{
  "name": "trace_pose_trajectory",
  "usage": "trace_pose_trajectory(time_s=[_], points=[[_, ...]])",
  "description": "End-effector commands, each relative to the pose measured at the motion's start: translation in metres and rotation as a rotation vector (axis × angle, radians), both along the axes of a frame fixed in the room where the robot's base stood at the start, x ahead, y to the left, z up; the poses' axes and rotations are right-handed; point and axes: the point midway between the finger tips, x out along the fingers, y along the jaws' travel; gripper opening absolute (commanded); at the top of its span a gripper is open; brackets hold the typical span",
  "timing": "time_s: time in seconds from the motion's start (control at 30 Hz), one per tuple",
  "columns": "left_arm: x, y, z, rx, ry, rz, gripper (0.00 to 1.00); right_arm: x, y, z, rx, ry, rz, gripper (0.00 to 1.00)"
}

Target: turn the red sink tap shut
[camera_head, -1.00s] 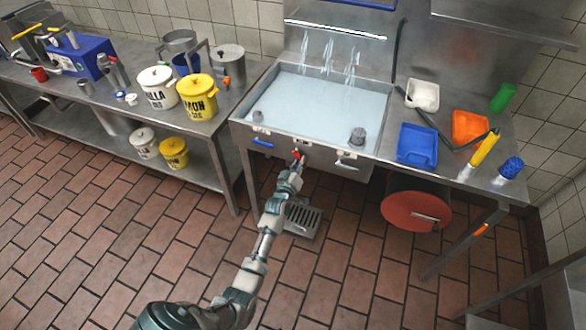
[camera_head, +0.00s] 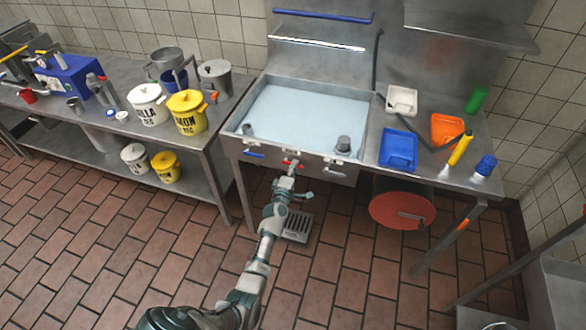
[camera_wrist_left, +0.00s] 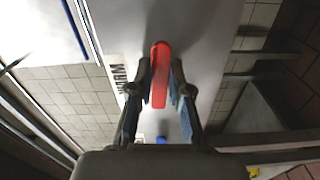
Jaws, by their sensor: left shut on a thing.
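The red tap handle (camera_head: 292,162) is on the front panel of the sink, between a blue lever and a white lever. It looks about level in the head view. In the left wrist view the red handle (camera_wrist_left: 160,62) lies between my fingers, beside a label reading "WARM". My left gripper (camera_head: 287,172) is shut on this handle, and its fingers (camera_wrist_left: 160,88) flank it in the left wrist view. The sink basin (camera_head: 262,134) holds pale water, and no stream shows above it. My right gripper is not in view.
The blue lever (camera_head: 253,155) is left of the red one, the white lever (camera_head: 334,173) right. A red round drum lid (camera_head: 402,210) and a floor grate (camera_head: 298,226) are below. Tubs and trays crowd both counters. The tiled floor at the left is open.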

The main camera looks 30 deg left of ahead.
Motion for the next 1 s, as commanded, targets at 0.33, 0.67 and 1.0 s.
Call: trace_pose_trajectory(time_s=[0.33, 0.67, 1.0], points=[[-0.0003, -0.001, 0.0012, -0.089, -0.017, -0.002, 0.0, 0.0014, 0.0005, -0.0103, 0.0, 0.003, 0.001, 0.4], [-0.0002, -0.0012, 0.001, -0.096, -0.018, -0.002, 0.0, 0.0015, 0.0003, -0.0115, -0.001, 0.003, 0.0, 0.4], [-0.0005, -0.001, 0.0023, -0.094, -0.02, -0.002, 0.44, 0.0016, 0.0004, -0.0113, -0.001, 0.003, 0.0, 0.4]])
